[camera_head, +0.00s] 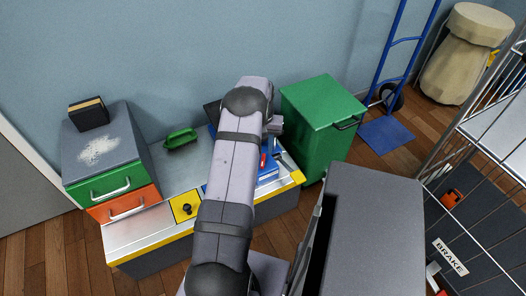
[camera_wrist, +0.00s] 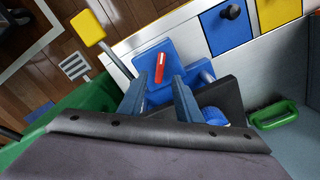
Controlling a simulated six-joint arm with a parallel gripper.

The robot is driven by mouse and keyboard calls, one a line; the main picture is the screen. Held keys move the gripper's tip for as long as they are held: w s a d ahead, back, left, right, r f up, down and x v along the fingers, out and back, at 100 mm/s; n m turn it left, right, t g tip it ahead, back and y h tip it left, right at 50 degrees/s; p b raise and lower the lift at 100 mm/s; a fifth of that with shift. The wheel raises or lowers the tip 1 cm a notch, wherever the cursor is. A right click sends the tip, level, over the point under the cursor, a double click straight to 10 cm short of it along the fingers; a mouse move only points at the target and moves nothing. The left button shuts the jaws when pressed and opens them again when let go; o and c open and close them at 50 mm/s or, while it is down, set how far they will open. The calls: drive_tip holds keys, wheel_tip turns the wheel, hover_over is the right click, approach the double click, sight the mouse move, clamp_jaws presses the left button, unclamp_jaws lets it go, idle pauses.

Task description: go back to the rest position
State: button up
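My gripper (camera_wrist: 161,82) shows in the wrist view as two blue-grey fingers, apart, with nothing held between them. Beyond the fingertips is a blue object (camera_wrist: 152,58) with a red and white piece (camera_wrist: 160,66) on it; I cannot tell how far below it is. In the head view my arm reaches over the workbench (camera_head: 150,226), and it hides my gripper and part of the blue object (camera_head: 268,174).
A green cabinet (camera_head: 318,118) stands right of the bench. A drawer unit (camera_head: 118,178) with a dark block (camera_head: 88,113) on top is at left. A green-handled brush (camera_head: 181,138) lies near the wall. A wire cart (camera_head: 480,180) stands at right.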

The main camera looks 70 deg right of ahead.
drive_tip(key=shift+r, duration=0.75)
